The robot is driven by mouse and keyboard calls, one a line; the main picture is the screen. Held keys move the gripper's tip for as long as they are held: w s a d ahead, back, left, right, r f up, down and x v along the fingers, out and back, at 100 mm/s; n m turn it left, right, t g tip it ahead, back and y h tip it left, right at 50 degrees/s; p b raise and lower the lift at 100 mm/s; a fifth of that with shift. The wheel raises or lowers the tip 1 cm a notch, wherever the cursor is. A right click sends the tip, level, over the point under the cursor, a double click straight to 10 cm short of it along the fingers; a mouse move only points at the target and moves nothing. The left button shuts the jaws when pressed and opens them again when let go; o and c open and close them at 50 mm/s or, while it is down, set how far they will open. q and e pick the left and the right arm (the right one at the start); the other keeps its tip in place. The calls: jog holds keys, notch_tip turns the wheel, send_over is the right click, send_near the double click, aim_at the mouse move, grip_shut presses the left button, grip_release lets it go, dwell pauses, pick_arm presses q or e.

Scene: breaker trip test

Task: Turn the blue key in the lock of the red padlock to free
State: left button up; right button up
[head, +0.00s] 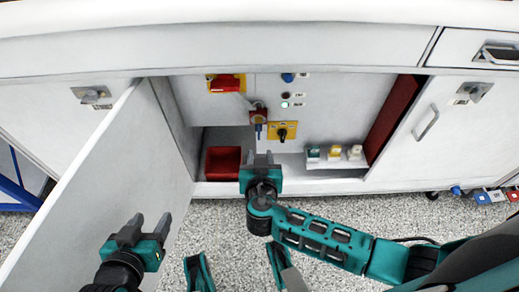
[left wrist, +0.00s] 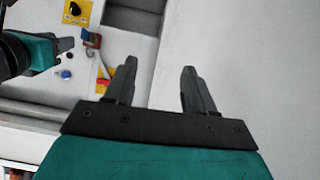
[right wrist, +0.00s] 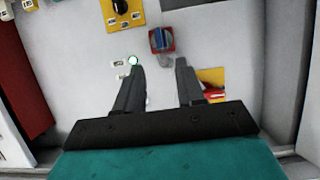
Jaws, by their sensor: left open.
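The red padlock (head: 259,116) hangs on the panel inside the open cabinet, with the blue key (head: 259,130) sticking out of it. In the right wrist view, the padlock (right wrist: 153,47) shows as a red square with the blue key (right wrist: 162,39) on its face, just beyond the fingertips. My right gripper (head: 262,157) is open and empty, just below the key in the head view; nothing is between its fingers (right wrist: 160,66). My left gripper (head: 150,222) is open and empty beside the open door, away from the padlock.
The open door (head: 85,185) stands at the left. A yellow plate with a black knob (head: 283,131) sits right of the padlock, and a red handle (head: 224,83) above left. A red bin (head: 222,162) and several small padlocks (head: 334,153) are on the cabinet's lower part.

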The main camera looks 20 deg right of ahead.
aim_at(259, 136)
jog(key=b+x, duration=0.3)
jog(key=x, duration=0.7)
jog(key=shift+w+f, duration=0.1)
jog(key=shift+w, duration=0.15)
pick_arm(q)
jog(key=shift+w+d+f+h, duration=0.3)
jog(key=shift+d+f, duration=0.25)
jog(key=shift+f, duration=0.15)
pick_arm(e)
jog(key=shift+x, duration=0.8)
grip_shut()
pick_arm(q)
jog(key=shift+f, duration=0.15)
pick_arm(e)
jog(key=shift+d, duration=0.1)
jog(key=shift+m+b, duration=0.4)
jog(key=shift+b, duration=0.1)
jog(key=shift+m+t+y, duration=0.3)
jog(key=shift+y, duration=0.1)
pick_arm(q)
jog(key=shift+a+f, duration=0.1)
jog(key=shift+f, duration=0.15)
